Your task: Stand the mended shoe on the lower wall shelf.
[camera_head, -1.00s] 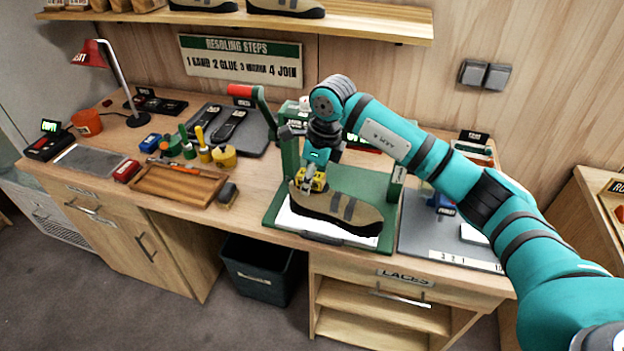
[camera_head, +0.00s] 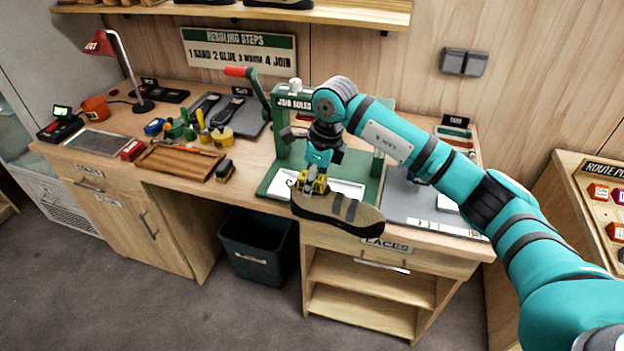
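The shoe (camera_head: 342,212) is tan with dark straps and a dark sole. My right gripper (camera_head: 314,188) is shut on its left end, at the opening. The shoe hangs in front of the bench's front edge, over the drawer marked LACES, roughly level. The lower wall shelf (camera_head: 370,14) runs along the top of the picture, with parts of other shoes (camera_head: 278,4) on it. Whether this is the lower of several shelves cannot be told. My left gripper is not in view.
The green press (camera_head: 283,140) with its white tray (camera_head: 345,187) stands on the bench behind the shoe. Tools, a wooden tray (camera_head: 180,162) and a red lamp (camera_head: 100,44) fill the bench's left side. A dark bin (camera_head: 258,246) stands below. Another table (camera_head: 590,170) is at the right.

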